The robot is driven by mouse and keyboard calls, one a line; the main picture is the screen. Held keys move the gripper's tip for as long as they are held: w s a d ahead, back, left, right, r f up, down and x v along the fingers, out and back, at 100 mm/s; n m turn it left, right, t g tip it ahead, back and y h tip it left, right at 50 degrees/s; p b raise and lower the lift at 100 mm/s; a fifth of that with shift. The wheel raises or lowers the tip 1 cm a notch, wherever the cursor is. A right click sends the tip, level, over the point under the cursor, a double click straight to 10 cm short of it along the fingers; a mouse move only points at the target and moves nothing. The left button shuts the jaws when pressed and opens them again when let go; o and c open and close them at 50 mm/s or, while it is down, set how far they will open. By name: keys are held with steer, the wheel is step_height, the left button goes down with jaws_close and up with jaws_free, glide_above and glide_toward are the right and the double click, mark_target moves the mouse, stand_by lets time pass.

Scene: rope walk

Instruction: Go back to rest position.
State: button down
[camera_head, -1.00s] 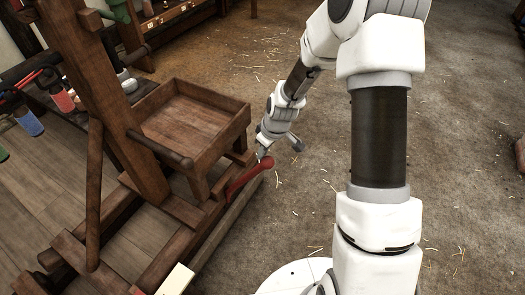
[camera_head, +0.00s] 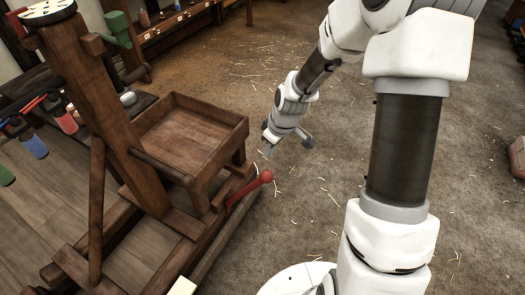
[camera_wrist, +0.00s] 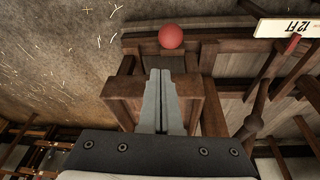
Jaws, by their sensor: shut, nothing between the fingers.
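My gripper (camera_head: 267,150) is at the end of my white arm, above the floor, just beyond the right side of the wooden frame. In the wrist view my gripper (camera_wrist: 161,75) shows its two grey fingers together with nothing between them. A red-knobbed lever (camera_head: 250,187) sticks out from the frame's side, below and apart from the gripper. Its round red knob (camera_wrist: 171,37) shows beyond the fingertips in the wrist view.
A wooden tray (camera_head: 190,136) sits on the frame, left of my gripper. A thick wooden post (camera_head: 95,95) stands further left. Coloured bobbins (camera_head: 33,144) hang at the far left. The straw-strewn floor (camera_head: 300,215) is open to the right.

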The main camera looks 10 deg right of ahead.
steer(key=shift+s+d+r, duration=0.15)
steer(key=shift+s+r, duration=0.05)
steer(key=shift+r, duration=0.1)
stand_by(0.4)
steer(key=s+d+r+m+t+h, duration=0.15)
steer(key=s+r, duration=0.25)
steer(key=r, duration=0.4)
steer(key=s+r+m+h, duration=0.1)
steer(key=s+r+m, duration=0.15)
steer(key=r, duration=0.45)
steer(key=s+d+r+m+t+p, duration=0.1)
steer(key=s+r+m, duration=0.1)
steer(key=s+r, duration=0.45)
steer(key=s+r+m+t, duration=0.15)
steer(key=s+r, duration=0.25)
steer(key=s, duration=0.5)
step_height(320, 180, up, 18)
steer(key=g+p, duration=0.1)
steer(key=p, duration=1.6)
steer(key=shift+m+p, duration=0.3)
steer(key=shift+m, duration=0.15)
